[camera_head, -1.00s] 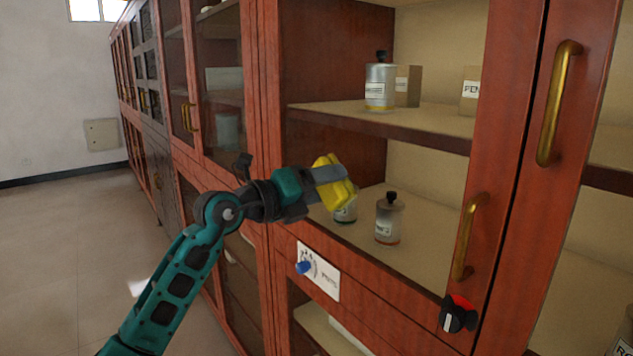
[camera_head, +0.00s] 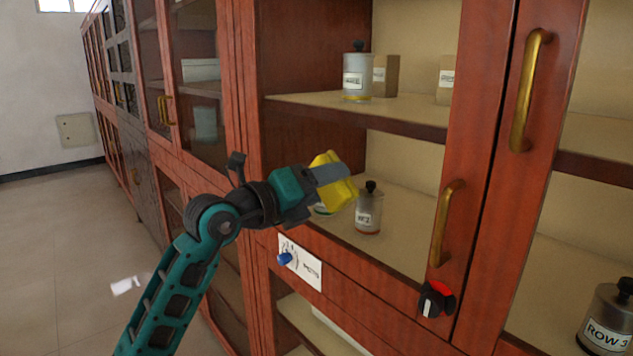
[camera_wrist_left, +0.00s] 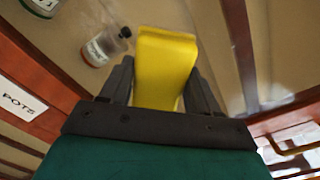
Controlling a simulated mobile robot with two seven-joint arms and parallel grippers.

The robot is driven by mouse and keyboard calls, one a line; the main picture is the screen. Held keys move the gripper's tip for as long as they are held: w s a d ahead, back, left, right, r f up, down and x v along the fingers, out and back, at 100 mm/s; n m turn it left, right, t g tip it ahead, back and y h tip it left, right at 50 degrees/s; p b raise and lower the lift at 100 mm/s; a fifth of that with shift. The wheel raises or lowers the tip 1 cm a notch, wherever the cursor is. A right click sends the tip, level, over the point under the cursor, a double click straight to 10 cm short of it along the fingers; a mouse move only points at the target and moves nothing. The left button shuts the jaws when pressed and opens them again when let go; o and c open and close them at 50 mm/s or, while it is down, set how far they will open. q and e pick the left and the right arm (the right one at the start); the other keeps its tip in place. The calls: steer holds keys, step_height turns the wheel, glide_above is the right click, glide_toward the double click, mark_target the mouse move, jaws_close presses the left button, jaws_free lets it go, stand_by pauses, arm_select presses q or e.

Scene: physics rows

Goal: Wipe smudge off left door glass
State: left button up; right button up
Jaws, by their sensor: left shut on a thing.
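My left gripper (camera_head: 328,180) is shut on a yellow sponge or folded cloth (camera_head: 342,193), which also shows in the left wrist view (camera_wrist_left: 165,68). It holds the yellow piece in front of the left door (camera_head: 475,130), the wooden-framed one with a brass handle (camera_head: 445,225). The clear glass (camera_head: 400,155) shows shelves and jars behind it. I cannot tell whether the yellow piece touches the glass. No smudge is clear in the head view; a faint pale patch (camera_wrist_left: 282,98) at the right of the wrist view may be one or a reflection. My right gripper is out of view.
A jar (camera_head: 369,208) stands on the lower shelf, another (camera_head: 356,72) on the upper one. A red and black knob-like piece (camera_head: 436,299) sits low on the left door's frame. A paper label with a blue pin (camera_head: 285,259) is below the glass. Floor is free at left.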

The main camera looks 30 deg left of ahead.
arm_select(q)
steer(key=shift+s+d, duration=0.3)
steer(key=shift+d, duration=0.35)
steer(key=shift+s+d, duration=0.25)
steer(key=shift+d, duration=0.4)
steer(key=shift+a, duration=0.1)
steer(key=shift+w+a, duration=0.4)
steer(key=shift+a, duration=0.5)
steer(key=shift+w+a, duration=0.35)
steer(key=shift+a, duration=0.55)
steer(key=shift+w+a, duration=0.4)
steer(key=shift+a, duration=0.5)
steer(key=w+a+b, duration=0.1)
steer(key=w+a, duration=0.1)
steer(key=a, duration=0.4)
steer(key=shift+w+a, duration=0.2)
steer(key=shift+w, duration=0.15)
